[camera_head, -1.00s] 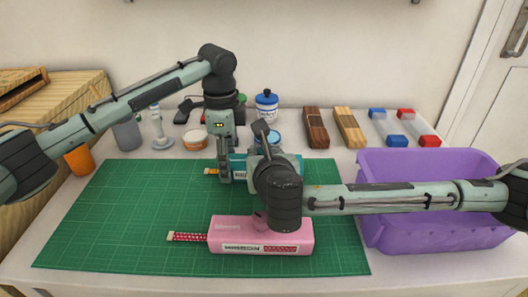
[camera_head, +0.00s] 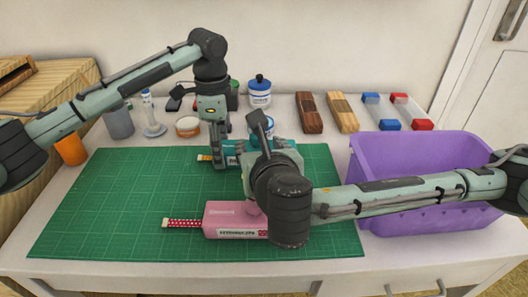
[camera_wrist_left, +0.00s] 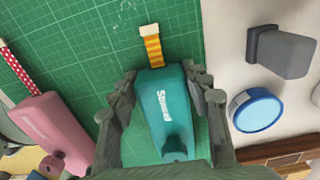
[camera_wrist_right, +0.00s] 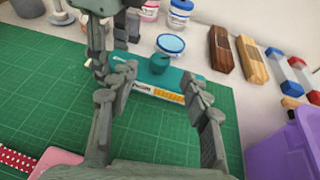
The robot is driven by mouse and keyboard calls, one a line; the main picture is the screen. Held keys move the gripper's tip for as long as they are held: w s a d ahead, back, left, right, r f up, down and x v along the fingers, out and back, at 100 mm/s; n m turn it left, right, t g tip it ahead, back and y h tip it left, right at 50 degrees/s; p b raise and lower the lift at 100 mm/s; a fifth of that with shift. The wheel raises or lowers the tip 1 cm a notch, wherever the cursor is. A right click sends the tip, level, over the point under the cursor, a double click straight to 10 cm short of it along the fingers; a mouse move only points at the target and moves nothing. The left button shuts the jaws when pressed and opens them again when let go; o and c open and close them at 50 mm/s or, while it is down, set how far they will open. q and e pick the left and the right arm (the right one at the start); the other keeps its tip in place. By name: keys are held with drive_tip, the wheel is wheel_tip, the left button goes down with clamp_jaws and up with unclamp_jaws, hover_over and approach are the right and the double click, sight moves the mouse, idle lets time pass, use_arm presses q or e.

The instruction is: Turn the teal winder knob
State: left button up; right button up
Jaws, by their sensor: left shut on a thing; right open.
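The teal winder (camera_head: 232,146) stands on the green cutting mat (camera_head: 110,190), with a yellow-orange strip at its left end. It also shows in the left wrist view (camera_wrist_left: 162,98), between the fingers of my left gripper (camera_wrist_left: 160,92). My left gripper (camera_head: 217,160) is shut on the teal winder's body near the strip end. The teal winder knob (camera_wrist_right: 160,62) stands up from the body in the right wrist view, and it also shows in the left wrist view (camera_wrist_left: 173,147). My right gripper (camera_wrist_right: 158,85) is open, its fingers apart in front of the winder.
A pink winder (camera_head: 228,219) with a red dotted strip lies nearer on the mat, partly behind my right arm. A purple bin (camera_head: 400,212) stands at right. A blue-lidded tub (camera_wrist_right: 170,44) is close behind the teal winder. Wooden blocks (camera_head: 308,112) stand farther back.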

drive_tip(key=v, duration=0.5)
drive_tip(key=shift+s+r, duration=0.15)
drive_tip(key=shift+s, duration=0.15)
drive_tip(key=n+g+y, duration=0.5)
drive_tip(key=n+y, duration=0.4)
approach(256, 141)
drive_tip(key=x, duration=0.6)
drive_tip(key=w+x, duration=0.1)
drive_tip(key=x, duration=0.2)
drive_tip(key=shift+w+d+r, duration=0.15)
drive_tip(key=shift+d, duration=0.1)
clamp_jaws()
